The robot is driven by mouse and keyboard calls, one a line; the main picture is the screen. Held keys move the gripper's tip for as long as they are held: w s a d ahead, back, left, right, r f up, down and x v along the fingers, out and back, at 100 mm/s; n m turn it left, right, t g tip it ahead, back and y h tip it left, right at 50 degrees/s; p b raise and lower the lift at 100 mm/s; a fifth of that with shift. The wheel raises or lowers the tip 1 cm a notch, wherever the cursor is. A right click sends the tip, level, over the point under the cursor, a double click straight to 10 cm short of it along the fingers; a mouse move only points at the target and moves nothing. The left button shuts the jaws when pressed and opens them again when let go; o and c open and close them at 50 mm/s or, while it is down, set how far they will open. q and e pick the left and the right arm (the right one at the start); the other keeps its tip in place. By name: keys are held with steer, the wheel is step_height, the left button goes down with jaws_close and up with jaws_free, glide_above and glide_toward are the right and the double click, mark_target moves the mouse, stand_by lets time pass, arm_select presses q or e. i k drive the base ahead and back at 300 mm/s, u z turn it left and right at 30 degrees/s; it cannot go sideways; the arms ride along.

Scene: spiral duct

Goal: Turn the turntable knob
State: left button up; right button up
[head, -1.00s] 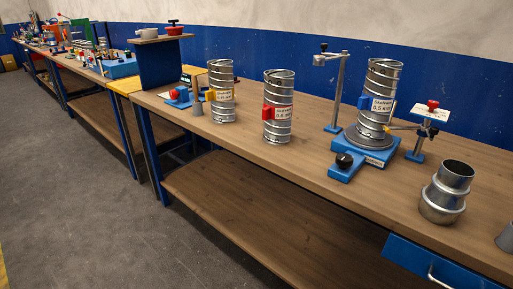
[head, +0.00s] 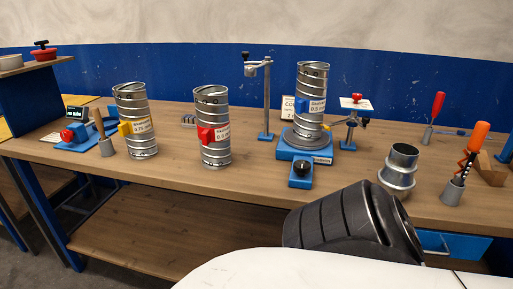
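The turntable knob (head: 301,167) is black and sits on a small blue box (head: 299,182) at the front of the blue turntable base (head: 312,154). A spiral duct (head: 311,92) with a blue clip and a label stands upright on the round grey turntable (head: 303,139). A dark ribbed and white part of my own arm fills the lower right, below and right of the knob. No gripper fingers show, so I cannot see either gripper. The knob is fully visible.
Two more spiral ducts, one with a yellow clip (head: 136,122) and one with a red clip (head: 213,128), stand left. A clamp stand (head: 266,100) is behind. A metal fitting (head: 399,170) and a tool holder (head: 453,190) stand right. Bare bench (head: 255,172) lies left of the knob.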

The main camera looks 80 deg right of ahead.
mark_target(300, 167)
steer(key=i, duration=0.35)
steer(key=z, duration=1)
